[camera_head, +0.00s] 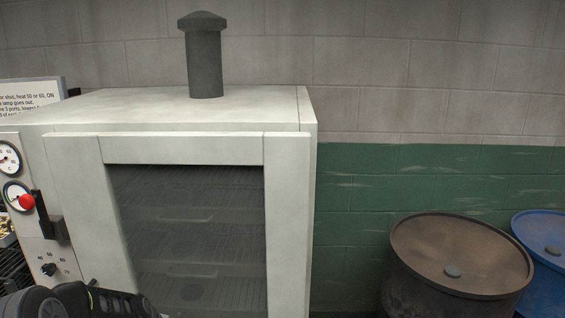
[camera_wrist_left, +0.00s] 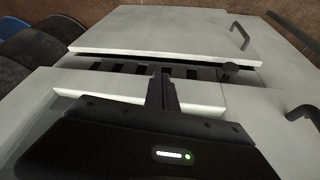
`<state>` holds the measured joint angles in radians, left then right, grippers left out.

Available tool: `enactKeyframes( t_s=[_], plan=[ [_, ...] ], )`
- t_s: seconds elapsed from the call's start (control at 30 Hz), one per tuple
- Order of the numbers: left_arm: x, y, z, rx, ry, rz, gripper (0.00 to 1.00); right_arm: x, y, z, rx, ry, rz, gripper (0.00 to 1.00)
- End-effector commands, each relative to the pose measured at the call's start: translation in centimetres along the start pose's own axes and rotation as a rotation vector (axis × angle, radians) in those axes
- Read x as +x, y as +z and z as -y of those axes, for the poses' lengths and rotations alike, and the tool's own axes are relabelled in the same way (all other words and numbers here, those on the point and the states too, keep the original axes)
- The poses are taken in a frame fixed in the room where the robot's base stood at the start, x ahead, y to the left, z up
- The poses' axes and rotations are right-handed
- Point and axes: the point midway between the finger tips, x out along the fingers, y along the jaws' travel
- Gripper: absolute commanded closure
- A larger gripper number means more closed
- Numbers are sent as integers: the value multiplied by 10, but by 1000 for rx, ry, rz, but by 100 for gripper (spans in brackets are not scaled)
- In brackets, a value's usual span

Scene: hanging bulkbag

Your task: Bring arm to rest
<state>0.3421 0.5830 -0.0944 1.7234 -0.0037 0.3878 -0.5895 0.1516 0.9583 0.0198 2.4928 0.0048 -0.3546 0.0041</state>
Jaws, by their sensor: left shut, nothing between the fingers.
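My left arm (camera_head: 85,301) shows as dark rounded links at the bottom left of the head view, in front of the white oven (camera_head: 290,200). Its fingertips cannot be made out there. In the left wrist view my left gripper (camera_wrist_left: 163,78) has its dark fingers together, with nothing between them. The fingers point toward a white cabinet with a panel (camera_wrist_left: 165,35), a dark handle (camera_wrist_left: 239,36) and a row of dark slots. I cannot tell whether the fingers touch it. My right gripper is not in view.
The oven has a dark window (camera_head: 190,240), a grey flue (camera_head: 204,60), gauges and a red knob (camera_head: 26,202) on its left. A brown drum (camera_head: 455,250) and a blue drum (camera_head: 545,240) stand at the right. A block wall closes the back.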

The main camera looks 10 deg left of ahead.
Motion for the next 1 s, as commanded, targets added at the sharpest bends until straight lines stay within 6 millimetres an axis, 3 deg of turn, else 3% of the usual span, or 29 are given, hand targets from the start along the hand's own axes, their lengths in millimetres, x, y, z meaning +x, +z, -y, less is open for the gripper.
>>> enactKeyframes(
  t_s=[0.03,0.1,0.23,0.4,0.5,0.6,0.7,1.0],
  plan=[
    [24,23,-35,-21,37,30,100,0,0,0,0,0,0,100],
    [50,53,-78,-61,75,62,100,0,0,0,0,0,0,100],
    [80,119,-158,-135,139,130,100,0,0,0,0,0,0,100],
    [86,217,-250,-231,204,233,100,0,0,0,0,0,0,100],
    [76,264,-286,-277,227,284,100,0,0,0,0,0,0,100],
    [65,297,-308,-312,238,321,100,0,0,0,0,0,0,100],
    [58,313,-318,-329,243,338,100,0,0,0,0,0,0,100],
    [56,316,-320,-336,244,341,100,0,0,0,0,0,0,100]
  ],
)
